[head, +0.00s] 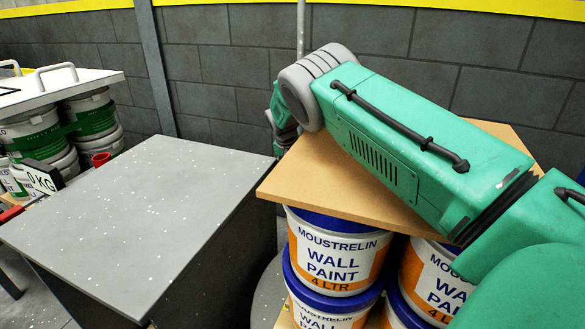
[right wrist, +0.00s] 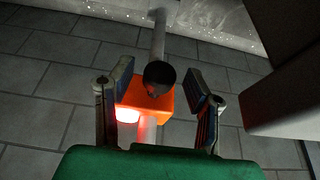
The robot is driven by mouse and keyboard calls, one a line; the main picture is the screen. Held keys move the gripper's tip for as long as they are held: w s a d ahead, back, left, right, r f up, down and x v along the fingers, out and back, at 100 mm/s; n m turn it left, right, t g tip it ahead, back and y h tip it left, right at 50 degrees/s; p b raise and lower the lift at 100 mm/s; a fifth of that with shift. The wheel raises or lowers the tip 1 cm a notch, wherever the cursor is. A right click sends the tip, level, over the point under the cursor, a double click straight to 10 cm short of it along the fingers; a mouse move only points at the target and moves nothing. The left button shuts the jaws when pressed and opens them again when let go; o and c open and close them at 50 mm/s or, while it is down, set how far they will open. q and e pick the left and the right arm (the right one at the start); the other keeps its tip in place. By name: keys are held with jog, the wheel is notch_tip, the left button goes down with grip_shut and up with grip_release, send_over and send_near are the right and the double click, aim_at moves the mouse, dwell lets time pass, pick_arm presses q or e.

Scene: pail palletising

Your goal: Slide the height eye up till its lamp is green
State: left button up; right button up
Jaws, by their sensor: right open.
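The height eye (right wrist: 160,100) is an orange block on a pale upright post (right wrist: 158,38) in the right wrist view. A dark round knob (right wrist: 158,77) faces the camera on it. Its lamp (right wrist: 127,115) glows red, not green. My right gripper (right wrist: 157,72) is open, with one finger on each side of the orange block; I see no clear contact. In the head view the post (head: 301,28) stands against the back wall, and my right arm (head: 385,125) reaches toward it. The height eye and the right fingers are hidden there. My left gripper is in neither view.
Paint pails (head: 335,250) with a brown board (head: 335,190) on top stand under my right arm. A bare grey speckled table (head: 140,215) is at left centre.

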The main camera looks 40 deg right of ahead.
grip_shut()
notch_tip(320, 180, up, 31)
jog(key=p, duration=2)
jog(key=shift+r, duration=0.15)
grip_release()
jog(key=shift+w, duration=0.1)
jog(key=v, duration=1.1)
jog(key=shift+a+r, duration=0.2)
jog(key=shift+r, duration=0.05)
